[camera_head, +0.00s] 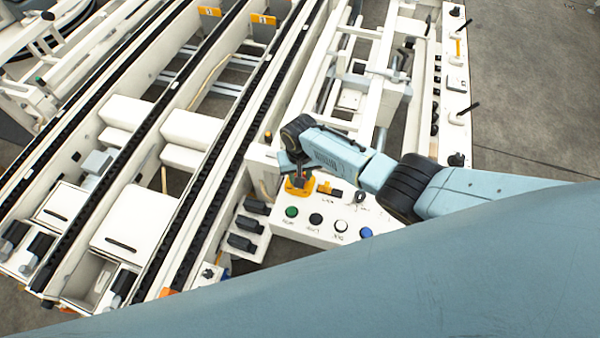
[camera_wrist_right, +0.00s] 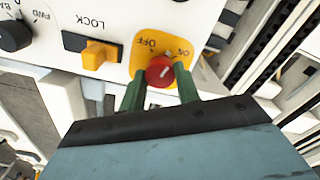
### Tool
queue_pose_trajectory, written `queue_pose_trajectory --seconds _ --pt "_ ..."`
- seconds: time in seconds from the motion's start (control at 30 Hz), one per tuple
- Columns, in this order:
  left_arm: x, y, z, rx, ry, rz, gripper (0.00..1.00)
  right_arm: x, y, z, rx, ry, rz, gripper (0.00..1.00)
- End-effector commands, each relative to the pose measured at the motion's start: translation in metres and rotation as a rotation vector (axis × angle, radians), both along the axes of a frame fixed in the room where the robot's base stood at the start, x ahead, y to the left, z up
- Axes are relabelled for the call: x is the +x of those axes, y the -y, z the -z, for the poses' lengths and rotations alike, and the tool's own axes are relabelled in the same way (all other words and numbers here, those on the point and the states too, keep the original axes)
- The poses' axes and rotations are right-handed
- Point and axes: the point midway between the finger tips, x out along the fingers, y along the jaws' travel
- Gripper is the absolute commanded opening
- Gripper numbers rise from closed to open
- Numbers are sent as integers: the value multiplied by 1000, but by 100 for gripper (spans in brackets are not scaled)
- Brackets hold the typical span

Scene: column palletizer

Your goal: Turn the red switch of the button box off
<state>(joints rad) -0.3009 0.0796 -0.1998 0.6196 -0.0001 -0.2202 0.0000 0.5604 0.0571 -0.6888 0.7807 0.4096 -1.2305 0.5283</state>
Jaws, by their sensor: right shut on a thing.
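The button box (camera_head: 322,232) is a white panel in the middle of the head view, with a row of coloured buttons. Its red switch (camera_wrist_right: 160,71) sits on a yellow plate (camera_wrist_right: 142,50) marked OFF and ON in the right wrist view. My right gripper (camera_wrist_right: 159,82) has its two green fingers on either side of the red knob, shut on it. A light line on the knob slants toward the ON side. In the head view my right gripper (camera_head: 299,180) is over the yellow plate and hides the knob. My left gripper is in neither view.
Beside the switch is a yellow-orange LOCK switch (camera_wrist_right: 98,54), with a black FWD knob (camera_wrist_right: 14,36) farther left. Green (camera_head: 291,212), black, white and blue (camera_head: 366,232) buttons line the box's near edge. Conveyor rails (camera_head: 190,150) fill the left.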

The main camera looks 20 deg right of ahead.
Motion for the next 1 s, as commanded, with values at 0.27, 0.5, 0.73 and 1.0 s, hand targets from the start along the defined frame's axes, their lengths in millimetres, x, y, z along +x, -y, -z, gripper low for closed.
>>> queue_pose_trajectory --seconds 0.27,0.5,0.73,1.0 --pt "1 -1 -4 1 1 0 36 -1 -1 0 1 -2 -262 9" --pt "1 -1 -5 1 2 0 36 -1 0 0 0 -1 -490 9" --pt "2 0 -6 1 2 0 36 -1 0 1 0 -1 -703 9" --pt "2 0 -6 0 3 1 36 -1 0 1 0 -2 -909 9"
